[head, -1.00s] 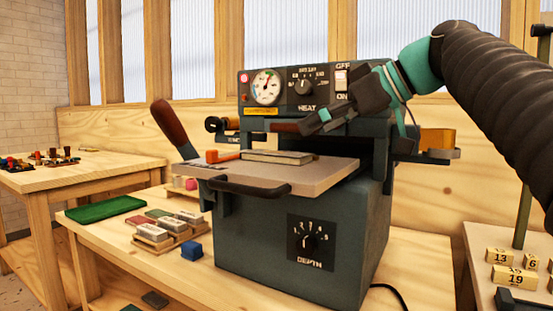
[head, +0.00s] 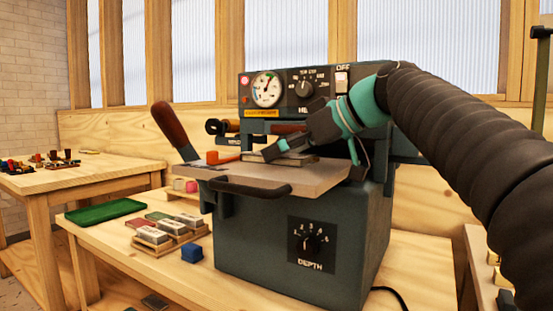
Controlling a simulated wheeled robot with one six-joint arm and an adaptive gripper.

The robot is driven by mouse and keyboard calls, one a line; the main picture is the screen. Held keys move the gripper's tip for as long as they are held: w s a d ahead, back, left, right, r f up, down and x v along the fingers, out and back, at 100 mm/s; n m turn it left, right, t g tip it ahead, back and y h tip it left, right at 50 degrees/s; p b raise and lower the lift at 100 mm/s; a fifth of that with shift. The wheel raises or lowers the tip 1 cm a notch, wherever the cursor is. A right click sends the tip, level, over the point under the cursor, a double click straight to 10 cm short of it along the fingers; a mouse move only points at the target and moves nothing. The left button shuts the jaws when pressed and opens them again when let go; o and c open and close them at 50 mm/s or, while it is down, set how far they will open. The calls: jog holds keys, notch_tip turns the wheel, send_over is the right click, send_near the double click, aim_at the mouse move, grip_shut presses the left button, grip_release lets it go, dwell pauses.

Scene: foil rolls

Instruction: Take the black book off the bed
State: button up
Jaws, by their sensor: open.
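The black book (head: 254,157) lies flat on the pale bed (head: 325,178) of the dark green press. Its dark cover shows over pale page edges, and its right part is largely hidden behind my gripper. My gripper (head: 273,151) comes in from the right, low over the bed, with its fingertips at the book. It is open. I cannot tell whether the fingers touch the book or straddle its edge.
The press head (head: 265,128) hangs close above the bed. A lever with a brown handle (head: 170,128) rises at the left, and a dark bar handle (head: 250,189) runs along the front. A green tray (head: 104,211) and several type blocks stand on the bench.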

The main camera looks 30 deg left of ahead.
jog(key=c, duration=1.4)
jog(key=shift+r, duration=0.1)
